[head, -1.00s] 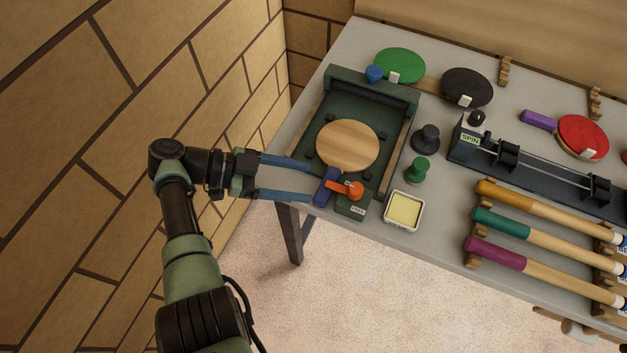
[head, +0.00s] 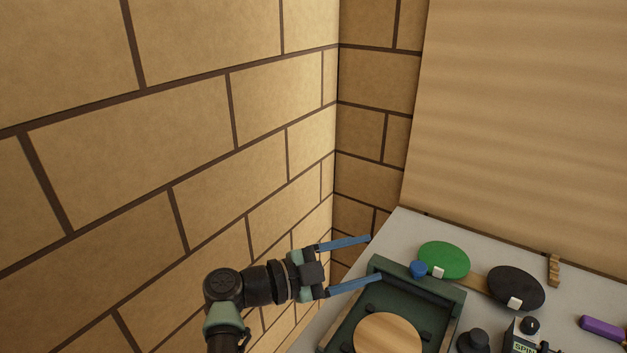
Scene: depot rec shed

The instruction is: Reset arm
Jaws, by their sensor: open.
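My gripper (head: 374,258) is at the lower middle of the head view, with its two blue fingers spread apart and nothing between them. It points right, by the back left part of the table (head: 402,226). The lower finger's tip shows over the edge of the dark green tray (head: 455,318); I cannot tell whether they touch. My arm comes up from the bottom edge of the picture, beside the brick wall.
The brick wall (head: 180,150) stands close on the left. A wooden disc (head: 388,335) lies in the tray. A blue knob (head: 418,268), a green paddle (head: 445,259) and a black paddle (head: 516,287) are on the table. A tan panel (head: 530,120) rises behind.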

